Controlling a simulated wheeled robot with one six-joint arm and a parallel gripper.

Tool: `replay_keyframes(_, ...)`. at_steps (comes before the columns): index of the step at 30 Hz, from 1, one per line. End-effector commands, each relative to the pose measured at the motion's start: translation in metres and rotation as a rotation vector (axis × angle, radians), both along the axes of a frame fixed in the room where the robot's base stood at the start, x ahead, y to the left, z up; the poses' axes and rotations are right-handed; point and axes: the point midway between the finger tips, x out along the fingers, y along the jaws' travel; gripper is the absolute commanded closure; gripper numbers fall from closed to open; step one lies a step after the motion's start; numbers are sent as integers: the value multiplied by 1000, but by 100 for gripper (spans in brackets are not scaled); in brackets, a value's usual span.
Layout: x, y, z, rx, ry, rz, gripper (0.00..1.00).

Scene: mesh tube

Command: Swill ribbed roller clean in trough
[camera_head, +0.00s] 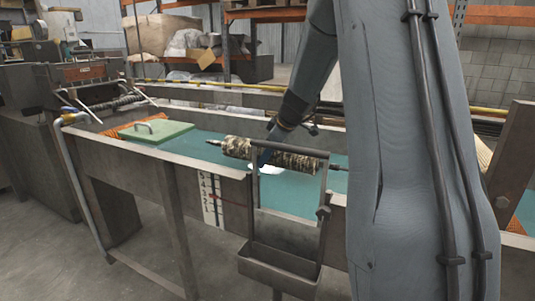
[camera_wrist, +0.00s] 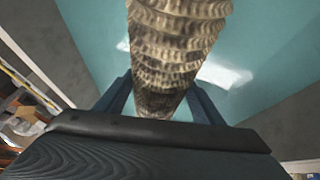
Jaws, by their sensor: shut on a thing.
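The ribbed roller (camera_head: 295,161) is brown and mottled, with thin axle ends, and lies roughly level over the trough (camera_head: 112,158). The trough is long and grey-walled and holds teal water (camera_head: 205,147). Whether the roller touches the water is not clear. My arm hides the trough's right part.
A metal frame with a tray (camera_head: 280,268) hangs at the trough's front wall, before the roller. A green board with a handle (camera_head: 156,131) lies across the left end. A marked gauge strip (camera_head: 211,200) is on the front wall. Machinery (camera_head: 80,75) stands left.

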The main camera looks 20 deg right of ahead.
Motion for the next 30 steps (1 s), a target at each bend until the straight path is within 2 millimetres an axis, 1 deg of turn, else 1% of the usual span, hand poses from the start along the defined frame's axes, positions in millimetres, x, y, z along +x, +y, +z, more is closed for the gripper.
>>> replay_keyframes(1, 2, 0, -6, -1, -3, -1, 86)
replay_keyframes(3, 1, 0, -12, -1, -3, -1, 86)
replay_keyframes(30, 2, 0, -84, -1, -3, -1, 86)
